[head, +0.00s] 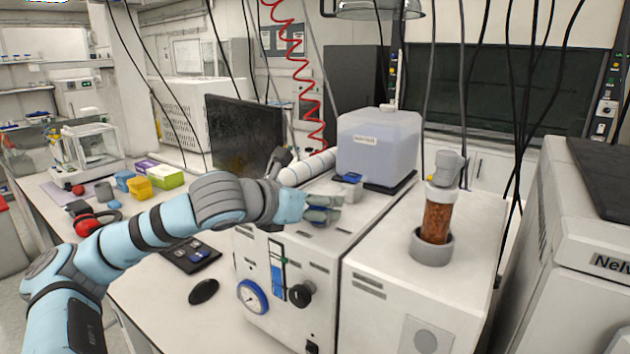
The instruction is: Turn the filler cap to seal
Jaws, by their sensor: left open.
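My left gripper (324,208) reaches in from the left over the white reactor unit (300,250). My right gripper is not in view.
A clear tank (378,145) stands behind the gripper, with a small blue-and-grey fitting (350,178) near its base. A column of brown granules (436,220) stands on the right unit. Cables hang in front. A black mouse (203,291) lies on the bench.

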